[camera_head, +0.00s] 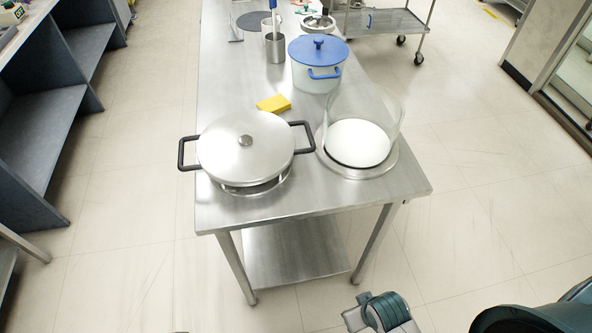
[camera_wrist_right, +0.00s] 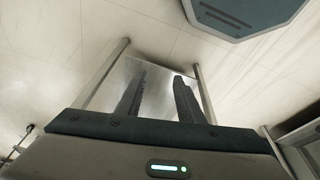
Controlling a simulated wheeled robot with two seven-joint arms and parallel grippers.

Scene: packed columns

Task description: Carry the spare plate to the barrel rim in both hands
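The spare plate (camera_head: 246,143) looks like a round steel disc with a small centre knob and a black loop handle on its left and right. It lies flat on a low metal ring stand (camera_head: 252,188) near the front of the steel table. The barrel looks like a clear cylinder (camera_head: 364,101) to the right of the plate, upright on a round metal base, with its rim open and a white disc-like surface inside. My right gripper (camera_wrist_right: 158,80) has its two fingers apart with nothing between them, away from the plate. My left gripper is not in view.
A yellow sponge (camera_head: 273,103) lies behind the plate. A white pot with a blue lid (camera_head: 318,47) and a metal cup (camera_head: 275,48) stand farther back. A wheeled cart (camera_head: 384,22) is behind right, and dark shelves (camera_head: 42,135) are left. Floor around the table is clear.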

